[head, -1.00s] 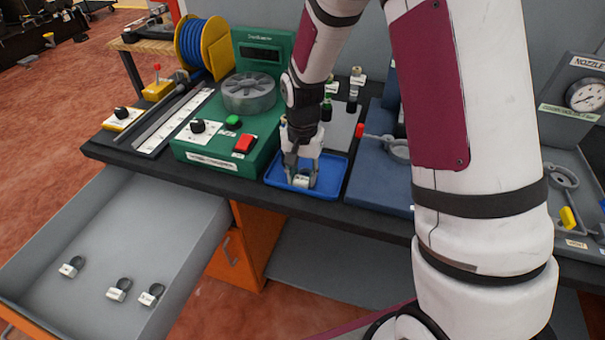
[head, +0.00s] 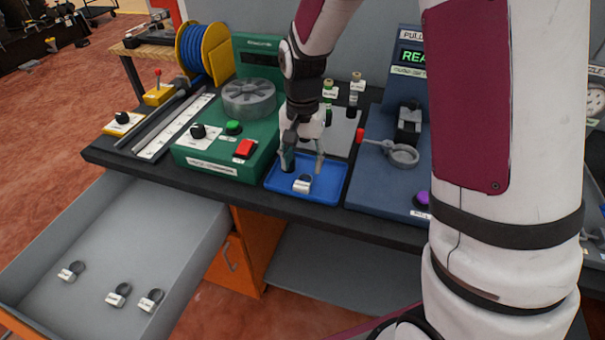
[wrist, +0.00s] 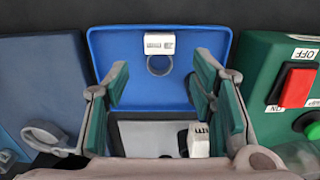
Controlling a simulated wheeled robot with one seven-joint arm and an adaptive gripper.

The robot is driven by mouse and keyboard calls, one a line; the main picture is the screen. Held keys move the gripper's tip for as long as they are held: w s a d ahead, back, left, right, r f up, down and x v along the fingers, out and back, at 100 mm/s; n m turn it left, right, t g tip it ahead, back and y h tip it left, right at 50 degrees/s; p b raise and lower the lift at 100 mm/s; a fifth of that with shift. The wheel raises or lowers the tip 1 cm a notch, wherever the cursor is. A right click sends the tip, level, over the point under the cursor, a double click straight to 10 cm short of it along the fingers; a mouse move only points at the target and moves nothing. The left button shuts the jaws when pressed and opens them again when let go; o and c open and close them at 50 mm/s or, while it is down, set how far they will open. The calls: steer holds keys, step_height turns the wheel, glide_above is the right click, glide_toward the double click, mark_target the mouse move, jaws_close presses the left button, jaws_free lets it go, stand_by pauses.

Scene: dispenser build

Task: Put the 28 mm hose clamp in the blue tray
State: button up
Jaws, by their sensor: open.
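The blue tray (head: 333,190) lies on the dark bench between the green machine and the blue machine. One hose clamp (head: 302,184) with a white tag lies in the tray near its front edge. In the wrist view the same clamp (wrist: 158,46) shows a white tag and a dark ring; the tag's print is too small to read. My gripper (head: 303,165) is above the tray, behind the clamp and apart from it. Its fingers are spread and empty; it also shows in the wrist view (wrist: 162,84).
An open grey drawer (head: 150,215) at the lower left holds several tagged clamps (head: 118,294). The green machine (head: 215,160) stands left of the tray and the blue machine (head: 385,185) right of it. Small labelled bottles (head: 354,95) stand behind the tray.

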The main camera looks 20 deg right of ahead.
mark_target(302, 182)
steer(key=s+d+r+n+t, duration=0.1)
steer(key=s+r+n, duration=0.1)
steer(key=s+r, duration=0.5)
steer(key=s+d+r+n+t, duration=0.1)
steer(key=s+r, duration=0.3)
steer(key=r, duration=0.5)
steer(key=s+r+n+t, duration=0.2)
steer(key=s+n, duration=0.2)
steer(key=s, duration=1)
steer(key=shift+s+d+r, duration=0.15)
steer(key=shift+d+r, duration=0.15)
steer(key=shift+d, duration=0.1)
steer(key=shift+r, duration=0.1)
